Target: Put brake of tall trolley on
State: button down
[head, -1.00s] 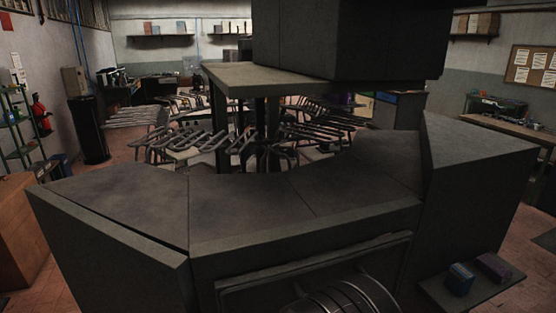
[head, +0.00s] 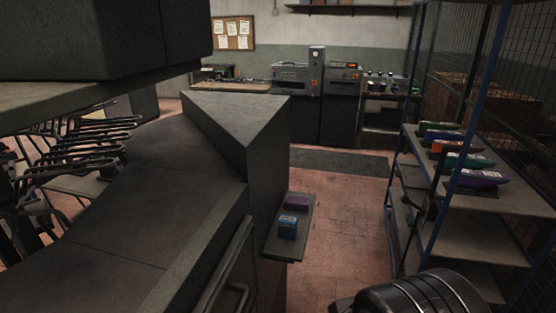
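A tall blue-framed rack (head: 447,207) with several shelves stands at the right; it may be the tall trolley. Colourful shoe-like items (head: 465,159) lie on one of its shelves. Its lower end is cut off or hidden, and I see no wheel or brake on it. A dark rounded, ribbed part at the bottom right looks like part of my own arm and covers some of the rack's lower area. My gripper is not in view.
Open tiled floor (head: 345,225) lies between machine and rack. Benches and grey machines (head: 340,108) line the back wall.

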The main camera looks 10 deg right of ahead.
aim_at(405, 199)
jog(key=j+z, duration=0.2)
jog(key=z, duration=0.3)
jog(key=j+z, duration=0.15)
jog(key=z, duration=0.3)
jog(key=k+j+z, duration=0.1)
jog(key=z, duration=0.4)
jog(key=i+j, duration=0.1)
jog(key=i, duration=0.4)
jog(key=i+j, duration=0.1)
jog(key=i, duration=0.4)
jog(key=i+j, duration=0.15)
jog(key=i, duration=0.4)
jog(key=i+j+z, duration=0.1)
jog(key=i, duration=0.4)
jog(key=i+j, duration=0.15)
jog(key=i, duration=0.35)
jog(key=i+j, duration=0.15)
jog(key=i, duration=0.35)
